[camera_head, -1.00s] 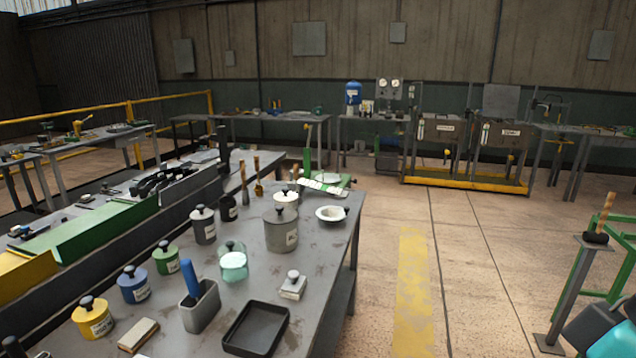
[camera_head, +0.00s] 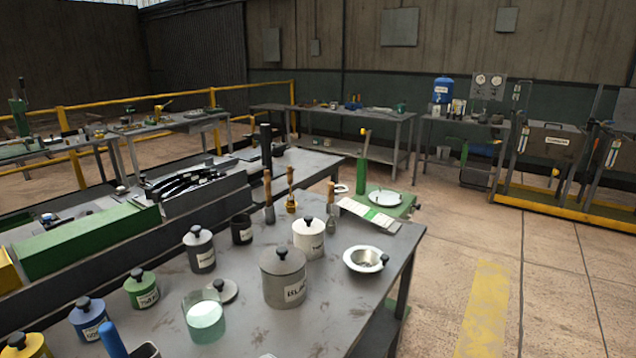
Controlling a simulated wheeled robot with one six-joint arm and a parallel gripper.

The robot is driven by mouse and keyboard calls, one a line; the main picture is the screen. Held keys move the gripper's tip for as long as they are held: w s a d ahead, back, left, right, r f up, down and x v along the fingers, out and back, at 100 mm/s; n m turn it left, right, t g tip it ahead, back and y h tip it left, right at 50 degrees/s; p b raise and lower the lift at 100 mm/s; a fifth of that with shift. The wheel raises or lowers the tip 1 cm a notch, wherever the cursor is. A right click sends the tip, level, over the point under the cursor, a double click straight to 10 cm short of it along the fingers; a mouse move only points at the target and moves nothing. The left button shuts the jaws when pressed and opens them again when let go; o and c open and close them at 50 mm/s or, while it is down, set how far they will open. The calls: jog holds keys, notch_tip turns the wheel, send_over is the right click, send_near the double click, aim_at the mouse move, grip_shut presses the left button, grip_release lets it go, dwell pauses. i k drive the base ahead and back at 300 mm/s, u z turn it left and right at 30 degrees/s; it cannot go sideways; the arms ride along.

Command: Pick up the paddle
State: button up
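No thing in view can be told for sure as the paddle. Several wooden-handled tools stand on the grey bench (camera_head: 330,310): one with a dark lower end (camera_head: 268,195), one with a brass-coloured base (camera_head: 291,190), and one with a grey metal end (camera_head: 332,205), partly behind the white lidded pot (camera_head: 309,238). My gripper is not in view.
Lidded pots, including a large grey one (camera_head: 284,277), a glass jar (camera_head: 204,318) and a white bowl (camera_head: 366,260) crowd the bench. A green-based device (camera_head: 385,205) stands at its far end. Open floor (camera_head: 450,240) lies to the right, with a yellow stripe (camera_head: 485,310).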

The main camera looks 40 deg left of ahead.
aim_at(268, 177)
jog(key=u, duration=0.1)
jog(key=i, duration=1.75)
jog(key=u, duration=0.9)
jog(key=i, duration=0.9)
jog(key=u, duration=1.5)
jog(key=i, duration=0.6)
jog(key=u, duration=0.4)
